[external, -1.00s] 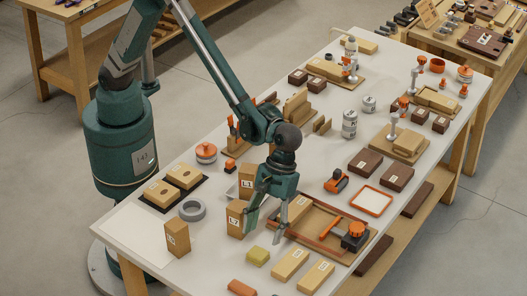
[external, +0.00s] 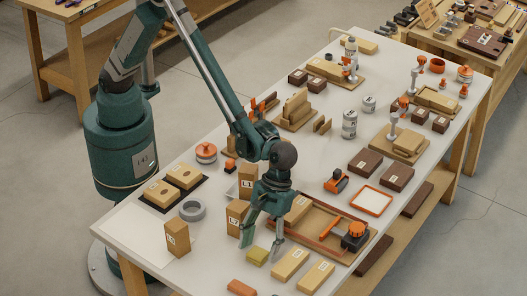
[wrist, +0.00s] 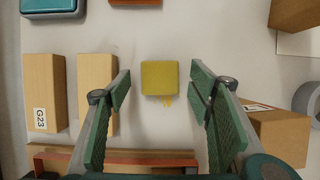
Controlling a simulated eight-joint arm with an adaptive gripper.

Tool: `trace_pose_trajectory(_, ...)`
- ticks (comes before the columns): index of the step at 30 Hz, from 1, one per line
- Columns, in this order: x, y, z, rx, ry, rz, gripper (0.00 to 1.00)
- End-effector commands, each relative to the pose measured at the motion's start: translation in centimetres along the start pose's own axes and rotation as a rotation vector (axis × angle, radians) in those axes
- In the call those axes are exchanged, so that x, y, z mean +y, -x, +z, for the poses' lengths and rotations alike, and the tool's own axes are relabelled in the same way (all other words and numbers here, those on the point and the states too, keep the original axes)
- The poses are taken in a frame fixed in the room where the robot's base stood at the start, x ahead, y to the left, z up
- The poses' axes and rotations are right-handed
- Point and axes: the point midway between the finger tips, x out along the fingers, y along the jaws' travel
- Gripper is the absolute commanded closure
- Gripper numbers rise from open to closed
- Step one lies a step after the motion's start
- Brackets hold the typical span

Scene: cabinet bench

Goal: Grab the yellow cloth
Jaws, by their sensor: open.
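The yellow cloth (external: 257,256) is a small folded square lying flat on the light table near its front edge. In the wrist view the cloth (wrist: 159,78) sits centred between my fingers, a little beyond the fingertips, with a few loose threads on its near side. My gripper (external: 262,250) is open and empty above the cloth, with one finger to its left and one to its right. In the wrist view the gripper (wrist: 160,82) shows both fingers spread wide, apart from the cloth.
Wooden blocks (external: 290,264) lie right of the cloth, and an upright labelled block (external: 236,217) stands close behind the left finger. An orange-brown block (external: 241,287) lies in front. A wooden tray (external: 322,250) with orange tools is to the right. Bare table surrounds the cloth.

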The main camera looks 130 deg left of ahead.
Motion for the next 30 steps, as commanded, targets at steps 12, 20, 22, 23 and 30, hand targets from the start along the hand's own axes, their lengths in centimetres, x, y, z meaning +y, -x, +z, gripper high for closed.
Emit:
trace_pose_trajectory(12,0.0,-1.18,-0.01,0.0,0.0,0.0,0.48)
trace_pose_trajectory(20,0.0,-1.17,-0.01,0.0,0.0,0.0,0.48)
trace_pose_trajectory(22,0.0,-1.17,-0.01,0.0,0.0,0.0,0.49)
trace_pose_trajectory(23,0.0,-1.16,-0.01,0.0,0.0,0.0,0.53)
trace_pose_trajectory(30,0.0,-1.16,-0.01,0.0,0.0,0.0,0.73)
